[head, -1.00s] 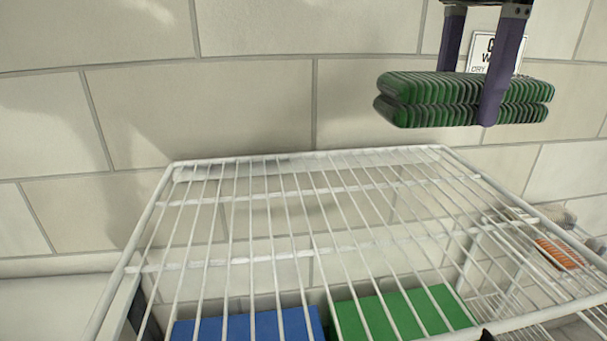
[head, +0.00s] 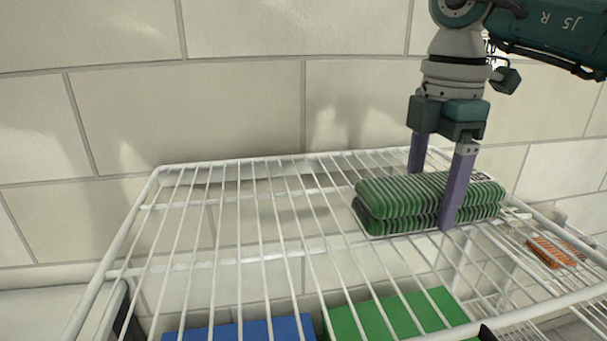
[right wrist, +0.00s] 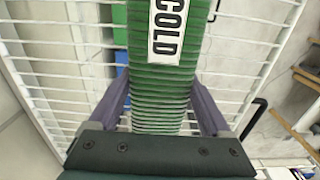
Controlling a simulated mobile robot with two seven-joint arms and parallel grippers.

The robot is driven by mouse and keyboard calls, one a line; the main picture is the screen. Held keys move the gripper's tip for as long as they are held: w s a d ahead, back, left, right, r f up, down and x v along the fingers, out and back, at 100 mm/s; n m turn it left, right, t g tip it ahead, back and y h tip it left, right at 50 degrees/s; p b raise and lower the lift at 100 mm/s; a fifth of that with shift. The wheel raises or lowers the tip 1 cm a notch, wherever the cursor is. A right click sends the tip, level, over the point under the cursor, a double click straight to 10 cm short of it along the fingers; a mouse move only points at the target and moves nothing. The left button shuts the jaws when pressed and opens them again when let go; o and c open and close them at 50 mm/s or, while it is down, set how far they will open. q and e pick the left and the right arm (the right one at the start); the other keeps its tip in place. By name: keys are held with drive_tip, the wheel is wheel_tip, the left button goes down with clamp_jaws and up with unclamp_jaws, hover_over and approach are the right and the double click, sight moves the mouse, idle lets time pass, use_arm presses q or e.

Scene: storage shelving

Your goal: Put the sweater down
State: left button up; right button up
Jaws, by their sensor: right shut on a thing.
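The sweater (head: 395,200) is a green, ribbed, folded bundle on the right part of the white wire shelf (head: 240,256). It looks to be resting on the wires or just over them. My right gripper (head: 431,196) comes down from above and is shut on the sweater, one purple finger on the near side and one on the far side. In the right wrist view the sweater (right wrist: 160,95) runs between the two fingers, with a white label reading "COLD" (right wrist: 167,30) on top. My left gripper is not in view.
Below the top shelf are a blue box (head: 245,330) and a green box (head: 395,314). An orange item (head: 548,252) lies lower at the right. The left and middle of the wire shelf are bare. A tiled wall (head: 240,110) stands behind.

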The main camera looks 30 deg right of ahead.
sight(432, 183)
drive_tip(key=shift+f, duration=0.1)
drive_tip(key=o, duration=1.5)
wheel_tip(432, 183, up, 12)
drive_tip(key=shift+r+p, duration=0.15)
drive_tip(key=shift+p, duration=0.4)
